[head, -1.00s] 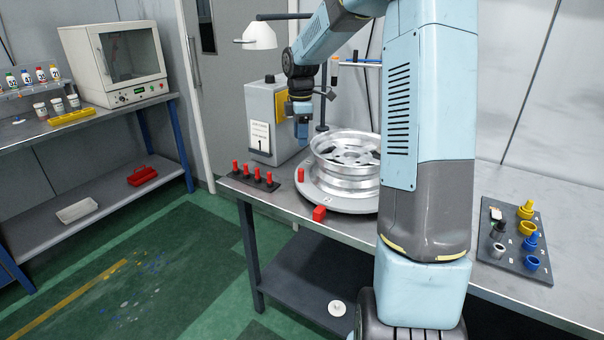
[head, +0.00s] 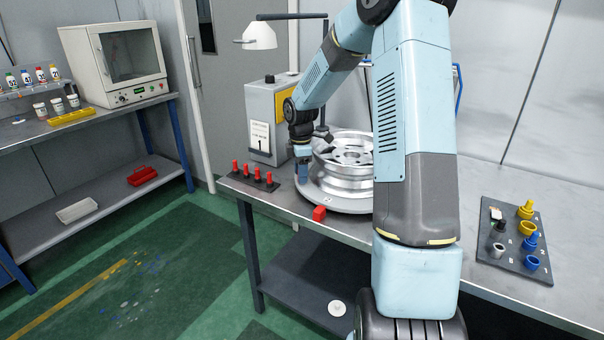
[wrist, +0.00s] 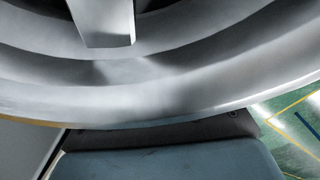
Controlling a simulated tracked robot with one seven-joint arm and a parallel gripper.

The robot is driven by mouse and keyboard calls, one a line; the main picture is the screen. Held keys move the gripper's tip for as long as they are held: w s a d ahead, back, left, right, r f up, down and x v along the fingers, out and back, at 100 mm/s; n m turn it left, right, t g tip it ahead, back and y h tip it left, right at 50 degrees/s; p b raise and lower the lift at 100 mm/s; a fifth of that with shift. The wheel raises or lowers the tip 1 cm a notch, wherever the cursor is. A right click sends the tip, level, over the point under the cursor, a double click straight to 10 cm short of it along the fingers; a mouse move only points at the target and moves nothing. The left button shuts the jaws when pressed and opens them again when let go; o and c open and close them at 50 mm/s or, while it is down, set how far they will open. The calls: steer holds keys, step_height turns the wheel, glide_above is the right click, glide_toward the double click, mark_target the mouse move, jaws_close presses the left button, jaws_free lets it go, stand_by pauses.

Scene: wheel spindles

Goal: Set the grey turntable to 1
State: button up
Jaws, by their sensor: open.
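The grey turntable (head: 340,203) lies flat on the bench, with a silver wheel (head: 345,165) on it. A red block (head: 319,213) sits at its front edge by a small pale mark too small to read. My gripper (head: 303,180) points down at the left rim of the turntable, beside the wheel. It covers the place of an upright red peg on that rim. Its fingertips are too small to make out, and I cannot tell whether they touch the peg. In the wrist view the wheel (wrist: 180,85) fills most of the picture, close to the camera.
A board of red pegs (head: 255,179) lies left of the turntable. A grey box (head: 268,112) with a card reading 1 (head: 260,139) stands behind. A lamp (head: 259,36) hangs above. A board of coloured parts (head: 515,240) lies on the right, with bare bench around it.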

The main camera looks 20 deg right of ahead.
steer(key=shift+f, duration=0.35)
jaws_close()
stand_by(0.3)
